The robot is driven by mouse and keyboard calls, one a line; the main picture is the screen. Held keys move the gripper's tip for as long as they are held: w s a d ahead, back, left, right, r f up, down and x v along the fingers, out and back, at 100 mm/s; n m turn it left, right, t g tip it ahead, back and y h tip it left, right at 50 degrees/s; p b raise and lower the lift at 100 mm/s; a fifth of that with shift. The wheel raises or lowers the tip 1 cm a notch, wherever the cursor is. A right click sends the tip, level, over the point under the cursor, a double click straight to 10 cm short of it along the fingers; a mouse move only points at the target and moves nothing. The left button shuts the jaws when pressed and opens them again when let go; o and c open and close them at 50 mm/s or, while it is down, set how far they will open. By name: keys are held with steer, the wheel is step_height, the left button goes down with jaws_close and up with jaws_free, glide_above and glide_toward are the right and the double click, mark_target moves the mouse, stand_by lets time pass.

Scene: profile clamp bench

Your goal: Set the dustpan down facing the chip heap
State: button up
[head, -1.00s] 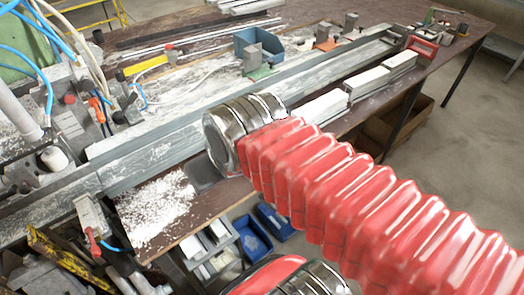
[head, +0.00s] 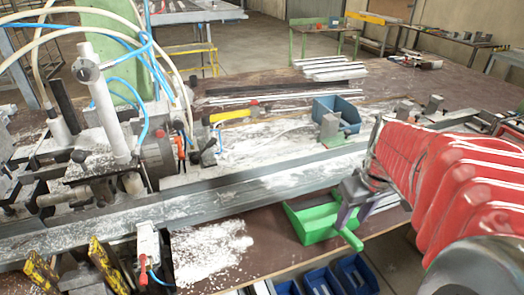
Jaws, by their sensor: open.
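The green dustpan (head: 312,224) is near the front edge of the bench, right of the chip heap. Its open tray side is toward the left, and its short green handle (head: 351,240) points down and right. The white chip heap (head: 208,252) lies on the brown bench top to the left, with bare bench between them. My gripper (head: 346,212) is open at the dustpan's right side, close to the handle. The fingers partly overlap the pan, and I cannot tell whether they touch it.
A long grey profile rail (head: 190,198) runs behind the heap and pan. A clamp with a red-tipped lever (head: 150,250) stands left of the heap. Blue bins (head: 322,280) sit below the front edge. A blue box (head: 337,113) stands farther back.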

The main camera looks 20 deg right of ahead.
mark_target(351, 235)
steer(key=d, duration=0.1)
steer(key=d+f, duration=0.1)
steer(key=shift+s+d, duration=0.25)
steer(key=shift+d, duration=0.05)
steer(key=shift+f, duration=0.1)
steer(key=shift+w+f, duration=0.25)
steer(key=shift+f, duration=1.2)
steer(key=shift+w+f, duration=0.2)
steer(key=shift+f, duration=1.2)
steer(key=shift+w+f, duration=0.25)
steer(key=shift+f, duration=1.2)
steer(key=shift+c, duration=0.2)
jaws_close()
steer(key=shift+r, duration=0.15)
